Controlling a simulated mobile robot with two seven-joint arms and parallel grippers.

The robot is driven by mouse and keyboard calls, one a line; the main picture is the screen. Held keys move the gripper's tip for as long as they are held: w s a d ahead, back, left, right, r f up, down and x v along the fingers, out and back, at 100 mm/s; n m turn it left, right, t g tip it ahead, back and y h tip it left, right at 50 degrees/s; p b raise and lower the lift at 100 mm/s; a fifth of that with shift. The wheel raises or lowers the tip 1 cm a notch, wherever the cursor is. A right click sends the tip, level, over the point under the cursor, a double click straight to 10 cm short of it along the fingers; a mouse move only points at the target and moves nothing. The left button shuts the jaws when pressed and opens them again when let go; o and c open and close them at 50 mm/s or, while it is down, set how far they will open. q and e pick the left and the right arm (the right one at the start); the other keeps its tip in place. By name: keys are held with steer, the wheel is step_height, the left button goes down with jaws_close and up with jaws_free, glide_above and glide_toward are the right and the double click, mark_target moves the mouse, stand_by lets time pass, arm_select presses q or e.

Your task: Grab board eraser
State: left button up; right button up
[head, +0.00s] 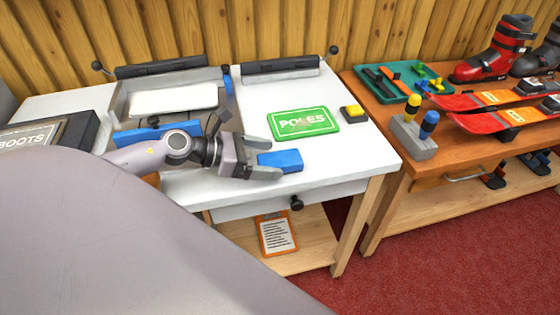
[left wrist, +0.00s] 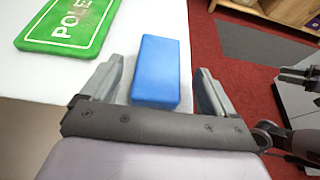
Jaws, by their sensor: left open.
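A blue block (head: 281,160), which looks like the board eraser, lies flat near the front edge of the white bench. My left gripper (head: 262,160) is open beside its left end in the head view. In the left wrist view the blue block (left wrist: 161,72) lies between the two spread fingers (left wrist: 158,95), with gaps on both sides. I cannot tell whether the fingers are at its height. Dark parts at the right edge of the left wrist view may be my right gripper (left wrist: 298,76); its jaws are unclear.
A green sign reading POLES (head: 303,122) lies behind the block, with a yellow-topped black item (head: 353,112) to its right. Binding devices (head: 281,67) stand along the back. Another blue item (head: 155,133) lies behind my left arm. A wooden bench (head: 470,130) with skis stands right.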

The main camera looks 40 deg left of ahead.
mark_target(276, 159)
arm_select(q)
steer(key=shift+p+x, duration=0.35)
steer(key=shift+x, duration=1.8)
steer(key=shift+a, duration=0.1)
steer(key=c, duration=1.1)
